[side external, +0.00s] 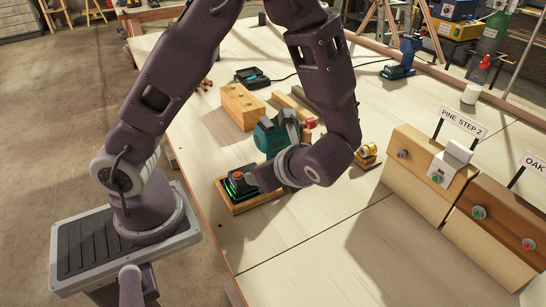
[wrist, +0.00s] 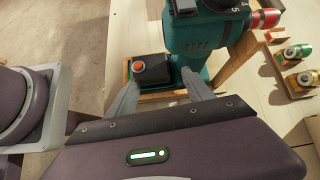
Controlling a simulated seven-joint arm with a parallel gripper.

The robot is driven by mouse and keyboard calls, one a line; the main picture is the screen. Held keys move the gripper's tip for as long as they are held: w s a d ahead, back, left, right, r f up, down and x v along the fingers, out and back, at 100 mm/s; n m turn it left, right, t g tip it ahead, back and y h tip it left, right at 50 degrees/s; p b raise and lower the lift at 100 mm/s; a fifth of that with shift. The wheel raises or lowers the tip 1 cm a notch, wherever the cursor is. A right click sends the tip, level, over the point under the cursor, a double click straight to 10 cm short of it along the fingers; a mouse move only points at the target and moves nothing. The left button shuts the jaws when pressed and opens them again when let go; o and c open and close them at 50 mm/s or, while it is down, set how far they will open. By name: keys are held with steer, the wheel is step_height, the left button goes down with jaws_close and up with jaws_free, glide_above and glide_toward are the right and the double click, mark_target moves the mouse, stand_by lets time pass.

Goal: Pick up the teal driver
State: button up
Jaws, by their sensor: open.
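The teal driver (side external: 268,137) stands upright on the bench in the side view, with a red-tipped nose at its right. Its teal body (wrist: 205,38) fills the top middle of the wrist view. A black block with an orange button (wrist: 152,70) sits at its foot, in a low wooden tray (side external: 250,206). My gripper (wrist: 158,88) is open and empty, its two grey fingers spread toward the black block and the driver's foot. I cannot tell whether a finger touches them. My wrist hides part of the driver in the side view.
Wooden blocks (side external: 242,105) lie behind the driver. A small yellow-topped item (side external: 368,150) stands to its right. Large stepped blocks with a "PINE STEP 2" sign (side external: 463,122) stand farther right. The front bench area (side external: 300,260) is clear.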

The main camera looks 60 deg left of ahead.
steer(key=w+m+t+y, duration=0.1)
steer(key=w+f+m+t+y, duration=0.1)
steer(key=w, duration=0.1)
steer(key=w+f+m+t+y, duration=0.1)
steer(key=w+m, duration=0.1)
steer(key=shift+a, duration=0.2)
steer(key=shift+t, duration=0.3)
steer(key=x, duration=0.7)
steer(key=shift+s+a, duration=0.15)
steer(key=shift+r, duration=0.1)
jaws_close()
